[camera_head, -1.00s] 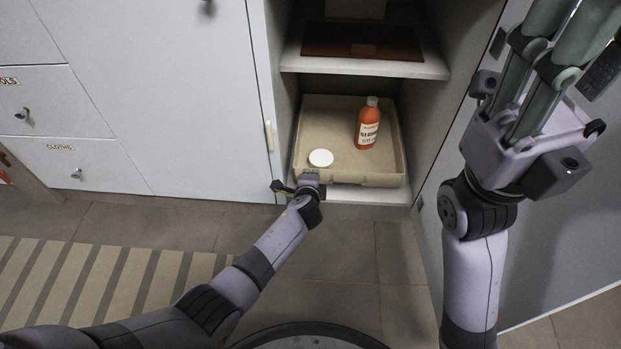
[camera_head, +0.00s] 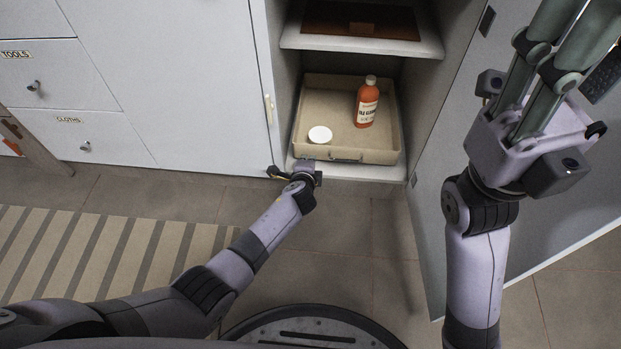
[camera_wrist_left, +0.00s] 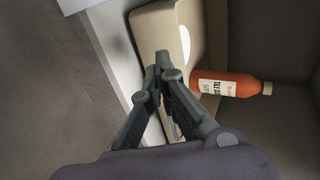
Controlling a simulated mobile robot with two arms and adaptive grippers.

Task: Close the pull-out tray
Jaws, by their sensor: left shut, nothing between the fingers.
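The beige pull-out tray (camera_head: 325,103) sits on the bottom shelf of the open cabinet, its front wall close to the shelf's front edge. It holds an upright orange-red bottle (camera_head: 367,103) and a round white item (camera_head: 320,134). My left gripper (camera_head: 306,168) is at the left part of the tray front. In the left wrist view, the gripper (camera_wrist_left: 160,66) is shut and empty, its tips against or very near the tray's front wall (camera_wrist_left: 154,28); contact is unclear. My right gripper (camera_head: 545,75) is raised at the right, its fingertips cut off by the frame.
An upper shelf (camera_head: 362,41) with a dark brown item (camera_head: 362,18) is above the tray. An open door (camera_head: 580,225) stands at the right, behind my right arm. Closed drawers (camera_head: 85,135) are at the left, with a striped rug (camera_head: 110,255) on the tiled floor.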

